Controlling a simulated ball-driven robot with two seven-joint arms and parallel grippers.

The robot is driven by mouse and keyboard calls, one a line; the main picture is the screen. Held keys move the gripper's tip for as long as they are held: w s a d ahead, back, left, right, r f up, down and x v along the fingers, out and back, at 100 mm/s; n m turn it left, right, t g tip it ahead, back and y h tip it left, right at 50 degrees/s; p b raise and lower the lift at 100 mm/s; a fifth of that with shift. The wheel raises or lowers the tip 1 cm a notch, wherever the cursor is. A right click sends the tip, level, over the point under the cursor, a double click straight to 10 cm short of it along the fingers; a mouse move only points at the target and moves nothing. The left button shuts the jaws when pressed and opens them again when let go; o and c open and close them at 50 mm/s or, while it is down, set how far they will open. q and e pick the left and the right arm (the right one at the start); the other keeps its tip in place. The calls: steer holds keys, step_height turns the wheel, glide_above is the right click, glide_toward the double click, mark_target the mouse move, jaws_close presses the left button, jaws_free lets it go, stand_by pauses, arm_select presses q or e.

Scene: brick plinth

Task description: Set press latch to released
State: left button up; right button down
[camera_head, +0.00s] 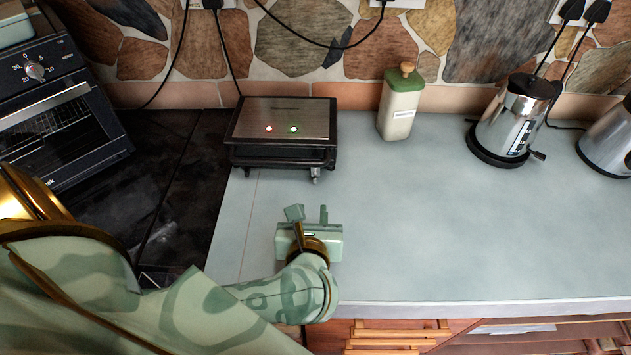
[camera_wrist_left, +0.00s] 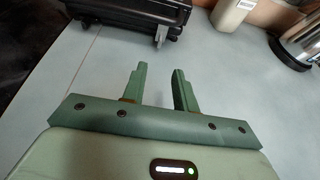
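The press (camera_head: 283,121) is a low black appliance with a brushed metal lid, standing at the back left of the counter with its lid down. A red and a green light glow on the lid. Its latch (camera_head: 315,174) is a small grey piece hanging at the front edge, and it also shows in the left wrist view (camera_wrist_left: 161,35). I cannot tell its exact setting. My left gripper (camera_head: 309,212) is open and empty, in front of the press and apart from the latch. In the left wrist view its two green fingers (camera_wrist_left: 157,72) stand apart, pointing towards the latch. My right gripper is not in view.
A black oven (camera_head: 62,105) stands left of the press. A green-and-white bottle (camera_head: 400,108) and a metal kettle (camera_head: 507,120) stand to its right. Power cords hang along the stone wall behind. The counter (camera_head: 430,220) is clear at the middle and right.

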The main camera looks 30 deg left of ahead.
mark_target(315, 180)
arm_select(q)
steer(key=b+x, duration=0.7)
steer(key=x, duration=0.5)
steer(key=shift+w+f, duration=0.2)
steer(key=shift+f, duration=0.1)
steer(key=shift+w+a, duration=0.15)
steer(key=shift+w, duration=0.05)
steer(key=shift+r, duration=0.15)
jaws_close()
